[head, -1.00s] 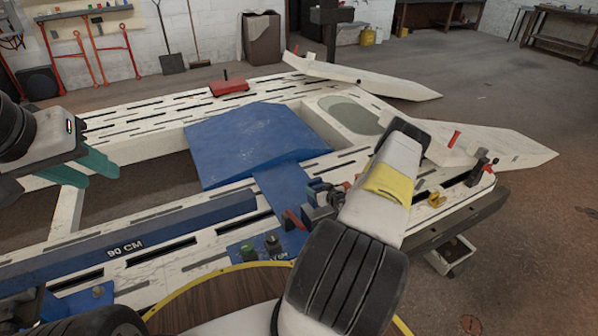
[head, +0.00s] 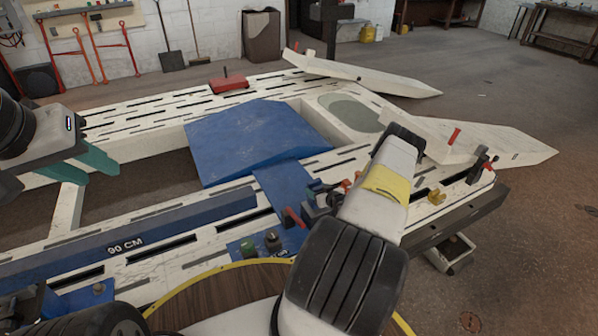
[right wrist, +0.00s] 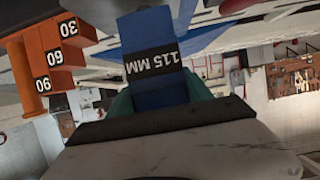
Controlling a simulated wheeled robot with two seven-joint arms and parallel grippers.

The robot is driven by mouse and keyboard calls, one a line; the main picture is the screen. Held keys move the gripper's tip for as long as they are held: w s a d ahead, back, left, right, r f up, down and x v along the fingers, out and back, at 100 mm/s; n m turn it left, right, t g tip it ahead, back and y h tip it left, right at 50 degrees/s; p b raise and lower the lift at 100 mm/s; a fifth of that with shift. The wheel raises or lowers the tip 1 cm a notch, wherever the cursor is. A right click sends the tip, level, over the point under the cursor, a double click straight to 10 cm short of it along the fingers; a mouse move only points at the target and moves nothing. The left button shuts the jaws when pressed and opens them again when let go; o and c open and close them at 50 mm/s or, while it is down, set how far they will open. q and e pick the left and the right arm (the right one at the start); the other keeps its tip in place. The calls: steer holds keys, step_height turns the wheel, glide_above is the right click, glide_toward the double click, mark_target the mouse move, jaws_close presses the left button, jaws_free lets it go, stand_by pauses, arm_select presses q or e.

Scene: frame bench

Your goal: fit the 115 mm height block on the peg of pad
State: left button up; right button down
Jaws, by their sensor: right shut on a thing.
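The 115 mm height block (right wrist: 155,65) is blue with a black label band reading 115 MM, seen upside down in the right wrist view. My right gripper (right wrist: 160,95) is shut on it, with teal fingers at both sides. In the head view my right forearm mostly hides that gripper and the block. My left gripper (head: 92,170) is at the left above the frame, its teal fingers apart and empty. A red pad-like block (head: 229,85) with a dark upright pin stands on the far rail; I cannot tell whether it is the task's pad.
The white slotted frame (head: 150,238) fills the middle, with a blue plate (head: 255,140) across it. A blue 90 CM bar (head: 150,237) lies along the near rail. Small clamps (head: 320,200) sit near my right arm. Orange blocks (right wrist: 45,60) marked 30, 60 and 90 show in the wrist view.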

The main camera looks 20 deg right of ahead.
steer(key=shift+w+f, duration=0.1)
steer(key=shift+f, duration=0.55)
steer(key=shift+c, duration=2.4)
jaws_free()
steer(key=shift+o, duration=0.6)
steer(key=shift+f, duration=0.2)
steer(key=v, duration=0.8)
